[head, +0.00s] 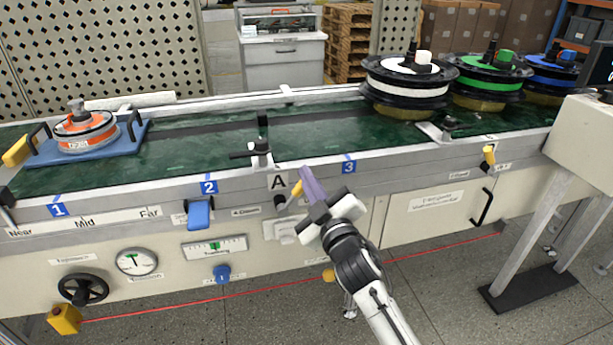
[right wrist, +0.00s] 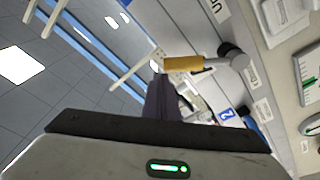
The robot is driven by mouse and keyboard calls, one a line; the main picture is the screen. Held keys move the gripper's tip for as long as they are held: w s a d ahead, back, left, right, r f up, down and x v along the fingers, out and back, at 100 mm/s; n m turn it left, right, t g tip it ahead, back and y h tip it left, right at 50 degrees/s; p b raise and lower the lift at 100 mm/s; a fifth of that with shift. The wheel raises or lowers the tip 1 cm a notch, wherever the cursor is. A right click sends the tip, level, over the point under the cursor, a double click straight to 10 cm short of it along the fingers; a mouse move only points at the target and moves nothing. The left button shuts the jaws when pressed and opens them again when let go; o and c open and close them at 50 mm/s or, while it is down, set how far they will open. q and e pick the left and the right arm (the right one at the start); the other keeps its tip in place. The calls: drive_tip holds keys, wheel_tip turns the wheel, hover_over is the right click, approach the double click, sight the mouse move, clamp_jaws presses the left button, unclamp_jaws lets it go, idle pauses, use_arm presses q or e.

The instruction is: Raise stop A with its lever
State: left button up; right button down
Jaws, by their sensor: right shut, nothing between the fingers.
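The lever of stop A has a yellow handle (head: 296,190) on a dark pivot (head: 280,201), just below the "A" label (head: 277,181) on the conveyor's front rail. The handle slants up to the right. Stop A (head: 261,151) is the dark and metal piece at the belt's near edge above that label; I cannot tell its exact height. My right gripper (head: 308,175) is shut and empty, its purple fingers just right of the handle. In the right wrist view the yellow handle (right wrist: 184,64) lies by the fingertips (right wrist: 160,82); I cannot tell whether they touch. My left gripper is not in view.
An orange spool (head: 86,131) sits on a blue pallet (head: 48,151) at the belt's left. White, green and blue spools (head: 407,85) stand at the right. Another yellow lever (head: 489,155) is farther right on the rail. A blue tab (head: 199,213) hangs left of stop A.

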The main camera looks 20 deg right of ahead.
drive_tip(key=s+f, duration=0.1)
drive_tip(key=s, duration=0.8)
drive_tip(key=shift+s+a, duration=0.25)
drive_tip(key=shift+s, duration=0.05)
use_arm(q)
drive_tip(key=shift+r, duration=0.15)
use_arm(e)
drive_tip(key=shift+f, duration=0.1)
